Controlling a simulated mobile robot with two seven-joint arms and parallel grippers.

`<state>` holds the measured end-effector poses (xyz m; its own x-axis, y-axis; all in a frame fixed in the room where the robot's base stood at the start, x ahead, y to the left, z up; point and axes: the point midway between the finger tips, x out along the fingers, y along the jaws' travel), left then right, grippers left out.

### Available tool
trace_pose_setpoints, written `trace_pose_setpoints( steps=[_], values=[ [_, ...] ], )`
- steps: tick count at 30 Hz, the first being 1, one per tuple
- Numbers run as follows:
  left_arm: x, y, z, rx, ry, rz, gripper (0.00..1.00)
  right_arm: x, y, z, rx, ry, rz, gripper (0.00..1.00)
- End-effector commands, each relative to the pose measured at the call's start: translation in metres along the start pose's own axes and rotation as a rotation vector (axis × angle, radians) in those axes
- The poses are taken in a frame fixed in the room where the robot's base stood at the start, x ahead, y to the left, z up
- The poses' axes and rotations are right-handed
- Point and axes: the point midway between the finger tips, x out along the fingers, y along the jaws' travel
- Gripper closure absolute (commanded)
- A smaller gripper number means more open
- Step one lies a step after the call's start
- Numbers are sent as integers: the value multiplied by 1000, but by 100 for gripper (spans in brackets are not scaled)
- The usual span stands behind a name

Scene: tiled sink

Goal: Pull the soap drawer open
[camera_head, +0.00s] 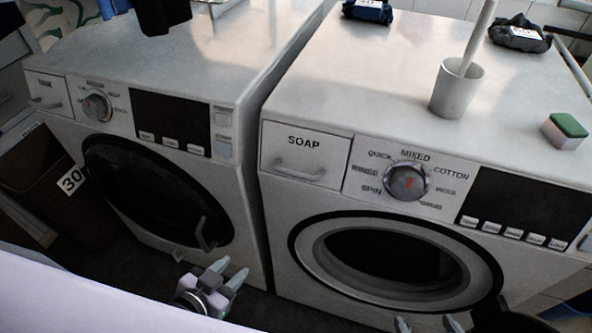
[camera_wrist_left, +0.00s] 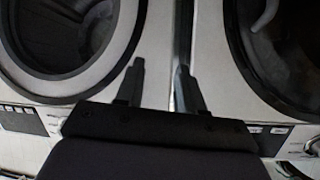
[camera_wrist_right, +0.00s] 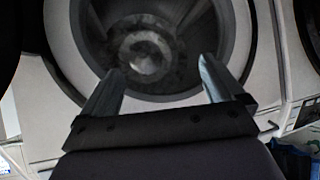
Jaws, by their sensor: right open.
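The soap drawer (camera_head: 290,150) is a white panel marked SOAP at the upper left of the right washing machine's front. It looks flush with the front, with a grey bar handle (camera_head: 300,170) across it. My left gripper (camera_head: 229,270) is open and empty, below and left of the drawer, in front of the gap between the machines. Its fingers are also apart in the left wrist view (camera_wrist_left: 160,68). My right gripper (camera_head: 427,323) is at the bottom edge, below the round opening. In the right wrist view (camera_wrist_right: 160,65) its fingers are wide apart and empty. I cannot make out the drawer in either wrist view.
The right machine's round opening (camera_head: 330,255) shows its drum; a black door edge (camera_head: 500,318) stands at lower right. The left machine's dark door (camera_head: 150,190) has a protruding handle (camera_head: 207,235). A white cup (camera_head: 455,92) and a green-topped sponge (camera_head: 565,131) stand on top.

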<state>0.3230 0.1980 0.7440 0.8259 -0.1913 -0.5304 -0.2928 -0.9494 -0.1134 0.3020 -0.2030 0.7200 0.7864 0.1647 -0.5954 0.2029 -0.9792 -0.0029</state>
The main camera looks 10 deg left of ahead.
Motion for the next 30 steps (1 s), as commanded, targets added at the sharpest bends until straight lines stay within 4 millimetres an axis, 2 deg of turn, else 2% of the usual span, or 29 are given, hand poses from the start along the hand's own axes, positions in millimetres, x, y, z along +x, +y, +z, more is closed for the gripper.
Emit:
trace_pose_setpoints(
  steps=[1,3,7,12,18,24,30],
  values=[
    [13,-1,-5,82,53,1,62,11,0,15,3,-1,-1,5],
    [24,-3,-23,227,133,-3,62,21,-1,27,6,-2,-3,5],
    [36,-4,-62,520,294,-39,62,38,-4,46,13,-6,-10,5],
    [38,1,-106,895,493,-143,62,59,-9,70,20,-8,-22,5],
    [24,10,-146,1269,681,-321,62,79,-11,94,21,-12,-32,5],
    [11,17,-166,1461,768,-448,62,86,-10,99,19,-4,-35,5],
    [11,18,-176,1497,780,-475,62,86,-10,97,20,-4,-35,5]
  ],
)
